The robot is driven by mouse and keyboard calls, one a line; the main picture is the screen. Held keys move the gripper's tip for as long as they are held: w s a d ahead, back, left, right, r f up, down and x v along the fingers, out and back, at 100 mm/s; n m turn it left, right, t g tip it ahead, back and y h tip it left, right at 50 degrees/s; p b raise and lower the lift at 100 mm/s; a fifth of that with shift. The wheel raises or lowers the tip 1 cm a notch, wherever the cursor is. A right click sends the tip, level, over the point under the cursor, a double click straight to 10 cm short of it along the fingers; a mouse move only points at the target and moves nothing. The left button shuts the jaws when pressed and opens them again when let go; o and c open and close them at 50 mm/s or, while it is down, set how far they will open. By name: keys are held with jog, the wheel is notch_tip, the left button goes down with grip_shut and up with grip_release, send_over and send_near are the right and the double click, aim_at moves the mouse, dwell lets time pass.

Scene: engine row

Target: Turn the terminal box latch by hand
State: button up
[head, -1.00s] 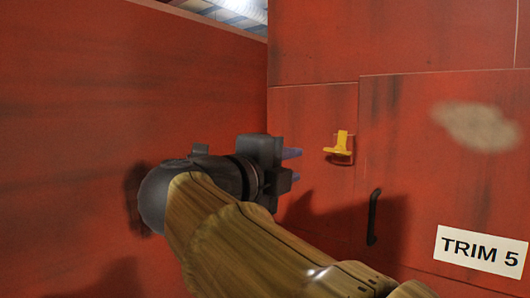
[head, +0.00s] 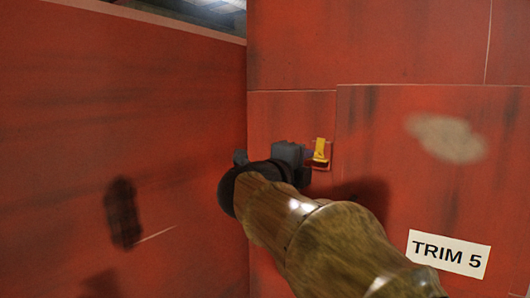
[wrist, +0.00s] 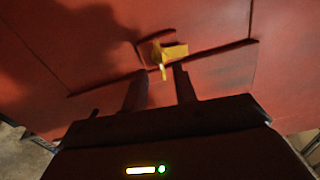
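The yellow terminal box latch (head: 320,150) sits on the red panel, just left of the large door's edge. My gripper (head: 307,157) is right at it in the head view and hides its left part. In the wrist view the latch (wrist: 172,51) lies at the ends of my two fingers. The fingers of my gripper (wrist: 160,71) are apart, with a narrow yellow part of the latch between their tips. I cannot tell whether either finger touches it.
A red wall (head: 120,130) stands close on the left, meeting the panel in a corner. A white "TRIM 5" label (head: 449,254) and a pale worn patch (head: 446,138) are on the door to the right. My arm covers the door's lower left.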

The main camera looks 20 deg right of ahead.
aim_at(313, 159)
jog(key=x, duration=0.3)
jog(key=shift+w+d+p, duration=0.1)
jog(key=shift+p, duration=0.3)
grip_shut()
jog(key=shift+n, duration=0.6)
grip_release()
